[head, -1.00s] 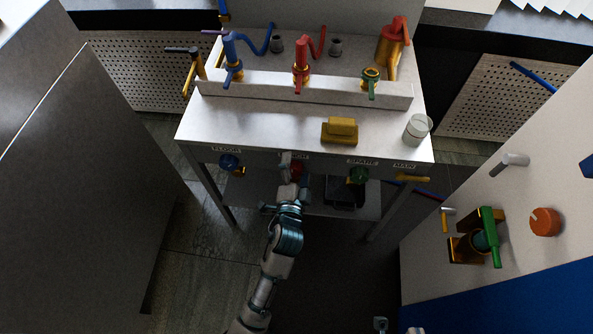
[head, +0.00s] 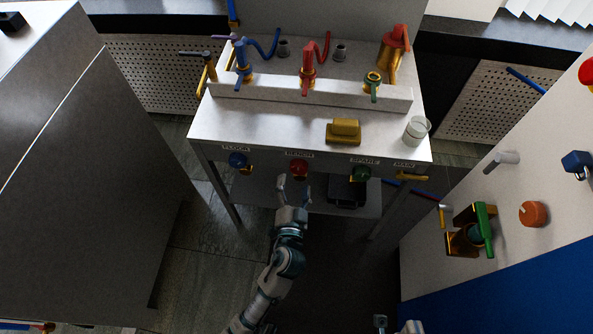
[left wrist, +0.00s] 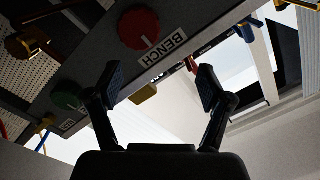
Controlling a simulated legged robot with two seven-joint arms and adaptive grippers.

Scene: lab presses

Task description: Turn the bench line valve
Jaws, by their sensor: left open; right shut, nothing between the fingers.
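The bench line valve is a round red knob (head: 299,168) on the table's front panel, below the BENCH label (head: 299,154). In the left wrist view the red knob (left wrist: 138,28) shows a pale mark on its face, pointing toward the label (left wrist: 164,49). My left gripper (head: 293,184) is just below and in front of the knob, open and empty. In the left wrist view its fingers (left wrist: 160,88) are spread wide, with a gap to the knob. My right gripper (head: 381,322) only just shows at the bottom edge, far from the knob.
A blue knob (head: 237,160) under FLOOR and a green knob (head: 361,174) under SPARE flank the red one. A yellow handle (head: 411,177) is under MAIN. A yellow block (head: 344,131) and a glass beaker (head: 416,130) stand on the tabletop. A grey cabinet (head: 90,200) is at left.

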